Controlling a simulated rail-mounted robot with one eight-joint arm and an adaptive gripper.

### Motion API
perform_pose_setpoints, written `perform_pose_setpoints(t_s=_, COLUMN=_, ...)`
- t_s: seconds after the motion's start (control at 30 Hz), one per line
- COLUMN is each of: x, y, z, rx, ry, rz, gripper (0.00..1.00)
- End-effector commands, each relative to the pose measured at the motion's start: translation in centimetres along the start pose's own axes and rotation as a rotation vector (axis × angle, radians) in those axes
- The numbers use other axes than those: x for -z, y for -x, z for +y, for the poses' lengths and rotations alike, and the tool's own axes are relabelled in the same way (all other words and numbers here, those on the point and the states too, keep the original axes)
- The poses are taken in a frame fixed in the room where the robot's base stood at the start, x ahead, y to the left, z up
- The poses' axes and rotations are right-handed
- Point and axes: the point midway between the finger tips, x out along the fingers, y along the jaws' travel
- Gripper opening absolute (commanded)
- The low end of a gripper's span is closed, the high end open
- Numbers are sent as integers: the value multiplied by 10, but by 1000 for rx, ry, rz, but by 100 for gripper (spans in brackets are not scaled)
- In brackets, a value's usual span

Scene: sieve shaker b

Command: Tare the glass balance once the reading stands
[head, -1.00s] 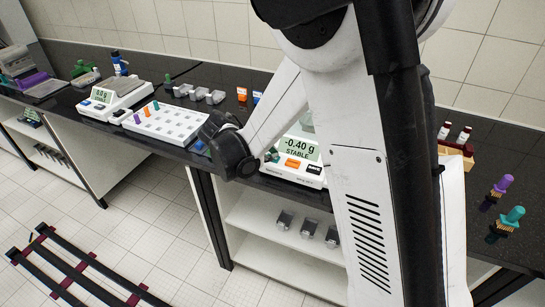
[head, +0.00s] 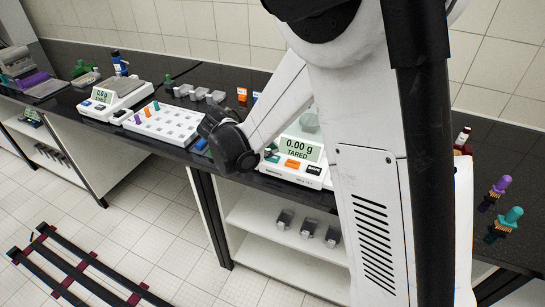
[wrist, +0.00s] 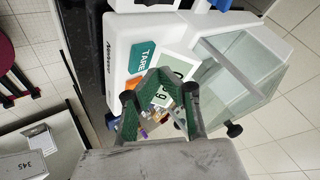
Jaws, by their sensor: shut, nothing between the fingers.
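The glass balance (head: 288,174) stands on the dark bench in the head view, partly hidden by my arm. Its display (head: 297,149) reads 0.00 g TARED. In the wrist view, the teal TARE button (wrist: 143,58) is uncovered, with an orange button (wrist: 133,85) beside it. The clear glass shield (wrist: 235,85) is behind the display. My gripper (wrist: 157,76) is shut and empty, close over the front panel, and covers part of the display in the wrist view. I cannot tell whether its tips touch the panel.
A second white balance (head: 115,99) and a white rack (head: 165,124) with small coloured vials stand to the left. Grey containers (head: 200,94) are behind the rack. Purple and teal-topped items (head: 504,203) stand on the right of the bench, beyond my arm.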

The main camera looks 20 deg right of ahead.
Motion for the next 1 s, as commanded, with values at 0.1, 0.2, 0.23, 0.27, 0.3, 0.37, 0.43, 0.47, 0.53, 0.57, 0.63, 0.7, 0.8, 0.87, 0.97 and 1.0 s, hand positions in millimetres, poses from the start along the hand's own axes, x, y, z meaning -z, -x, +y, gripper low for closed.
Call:
perform_pose_setpoints(t_s=0.1, x=5, y=6, z=-5, rx=0, ry=0, rz=0, gripper=0)
perform_pose_setpoints(t_s=0.2, x=9, y=12, z=-9, rx=0, ry=0, rz=0, gripper=0)
perform_pose_setpoints(t_s=0.23, x=10, y=14, z=-10, rx=0, ry=0, rz=0, gripper=0)
perform_pose_setpoints(t_s=0.27, x=12, y=16, z=-12, rx=0, ry=0, rz=0, gripper=0)
perform_pose_setpoints(t_s=0.3, x=14, y=18, z=-13, rx=0, ry=0, rz=0, gripper=0)
perform_pose_setpoints(t_s=0.37, x=16, y=22, z=-16, rx=0, ry=0, rz=0, gripper=0)
perform_pose_setpoints(t_s=0.43, x=19, y=26, z=-19, rx=0, ry=0, rz=0, gripper=0)
perform_pose_setpoints(t_s=0.47, x=20, y=28, z=-20, rx=0, ry=0, rz=0, gripper=0)
perform_pose_setpoints(t_s=0.53, x=23, y=32, z=-23, rx=0, ry=0, rz=0, gripper=0)
perform_pose_setpoints(t_s=0.57, x=24, y=33, z=-24, rx=0, ry=0, rz=0, gripper=0)
perform_pose_setpoints(t_s=0.63, x=25, y=34, z=-25, rx=0, ry=0, rz=0, gripper=0)
perform_pose_setpoints(t_s=0.7, x=25, y=34, z=-25, rx=0, ry=0, rz=0, gripper=0)
perform_pose_setpoints(t_s=0.8, x=24, y=34, z=-24, rx=0, ry=0, rz=0, gripper=0)
perform_pose_setpoints(t_s=0.87, x=24, y=34, z=-24, rx=0, ry=0, rz=0, gripper=0)
perform_pose_setpoints(t_s=0.97, x=24, y=33, z=-24, rx=0, ry=0, rz=0, gripper=0)
perform_pose_setpoints(t_s=1.0, x=24, y=33, z=-24, rx=0, ry=0, rz=0, gripper=0)
